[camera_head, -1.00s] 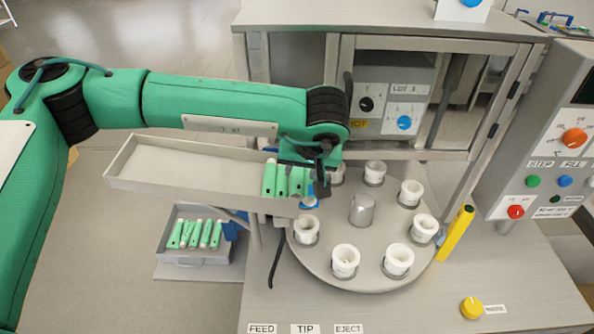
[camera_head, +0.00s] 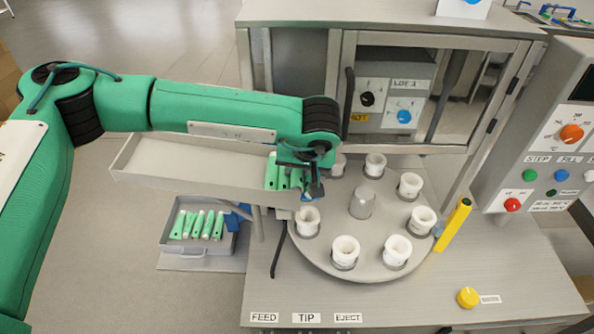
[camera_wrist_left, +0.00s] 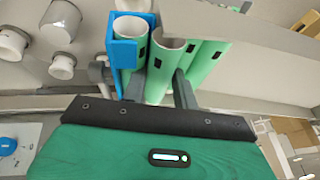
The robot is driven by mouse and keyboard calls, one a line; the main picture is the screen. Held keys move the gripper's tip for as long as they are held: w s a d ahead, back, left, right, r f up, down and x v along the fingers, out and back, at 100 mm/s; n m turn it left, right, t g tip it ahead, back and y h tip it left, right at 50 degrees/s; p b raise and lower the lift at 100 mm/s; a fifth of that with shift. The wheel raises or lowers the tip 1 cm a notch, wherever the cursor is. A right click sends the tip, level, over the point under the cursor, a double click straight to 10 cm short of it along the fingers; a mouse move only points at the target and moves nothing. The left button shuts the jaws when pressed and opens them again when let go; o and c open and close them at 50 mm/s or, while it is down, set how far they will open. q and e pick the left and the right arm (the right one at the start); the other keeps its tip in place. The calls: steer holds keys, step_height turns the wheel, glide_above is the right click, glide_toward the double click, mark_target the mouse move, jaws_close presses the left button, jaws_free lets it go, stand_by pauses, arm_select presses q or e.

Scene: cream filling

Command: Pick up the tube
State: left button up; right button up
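Green tubes (camera_head: 271,172) stand at the right end of a long sloping grey tray. They also show in the left wrist view (camera_wrist_left: 207,62), with pale open ends and small black marks. My left gripper (camera_head: 312,187) is at that end of the tray, beside the rightmost tubes, and partly hides them. In the left wrist view, the fingers of my left gripper (camera_wrist_left: 150,85) are apart. One tube (camera_wrist_left: 163,62) lies between them, near the right finger, and a blue bracket (camera_wrist_left: 123,52) around another tube is near the left finger. Firm contact does not show. My right gripper is not in view.
A round turntable (camera_head: 330,258) with several white cups is right of the tray end. A grey box (camera_head: 173,248) with more green tubes stands below the tray. A glass-fronted cabinet (camera_head: 437,37) is behind, a control panel (camera_head: 515,165) at right. A yellow post (camera_head: 453,226) stands beside the turntable.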

arm_select(q)
steer(key=shift+d+f+b, duration=0.2)
steer(key=shift+f+b, duration=0.1)
steer(key=shift+b, duration=0.1)
stand_by(0.4)
steer(key=c, duration=0.7)
